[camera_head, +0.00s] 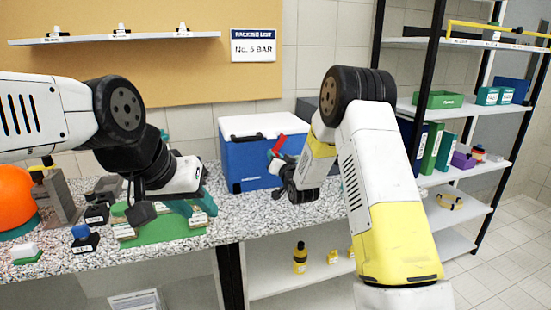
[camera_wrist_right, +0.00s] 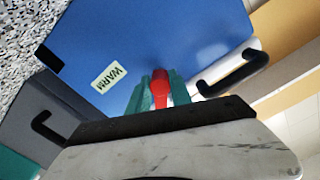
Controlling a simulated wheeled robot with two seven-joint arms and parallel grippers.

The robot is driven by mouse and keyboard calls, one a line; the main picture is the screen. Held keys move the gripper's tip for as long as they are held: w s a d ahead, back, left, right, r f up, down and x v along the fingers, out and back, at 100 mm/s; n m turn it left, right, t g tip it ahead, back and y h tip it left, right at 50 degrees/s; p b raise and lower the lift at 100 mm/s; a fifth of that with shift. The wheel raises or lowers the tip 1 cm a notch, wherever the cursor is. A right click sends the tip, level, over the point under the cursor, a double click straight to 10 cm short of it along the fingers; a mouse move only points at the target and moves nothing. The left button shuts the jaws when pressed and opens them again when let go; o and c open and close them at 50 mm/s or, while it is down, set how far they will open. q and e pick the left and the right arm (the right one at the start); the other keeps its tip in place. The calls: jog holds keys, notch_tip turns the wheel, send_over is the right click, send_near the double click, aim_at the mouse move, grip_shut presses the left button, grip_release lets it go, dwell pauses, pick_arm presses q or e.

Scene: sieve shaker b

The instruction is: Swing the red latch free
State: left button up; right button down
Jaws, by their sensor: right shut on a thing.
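The blue cooler (camera_head: 245,165) with a white lid (camera_head: 262,126) stands on the speckled counter. The red latch (camera_head: 279,144) shows at its right side, tilted, just above my right gripper (camera_head: 273,156). In the right wrist view the red latch (camera_wrist_right: 161,86) sits between the teal fingers of my right gripper (camera_wrist_right: 161,94), which is shut on it. The blue face behind it carries a "WARM" label (camera_wrist_right: 109,77). My left gripper (camera_head: 196,207) is low over the green mat (camera_head: 157,232), away from the cooler; whether it is open or shut is unclear.
A dark grey box (camera_head: 307,110) stands beside the cooler, partly hidden by my right arm. Small labelled items and an orange rounded object (camera_head: 15,200) crowd the counter's left. A shelving rack (camera_head: 465,106) stands at right. Counter in front of the cooler is clear.

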jog(key=m, duration=0.5)
jog(key=shift+m, duration=0.3)
jog(key=m, duration=0.4)
jog(key=shift+m, duration=0.4)
jog(key=c, duration=1.2)
grip_release()
jog(key=shift+o, duration=0.2)
jog(key=v, duration=0.8)
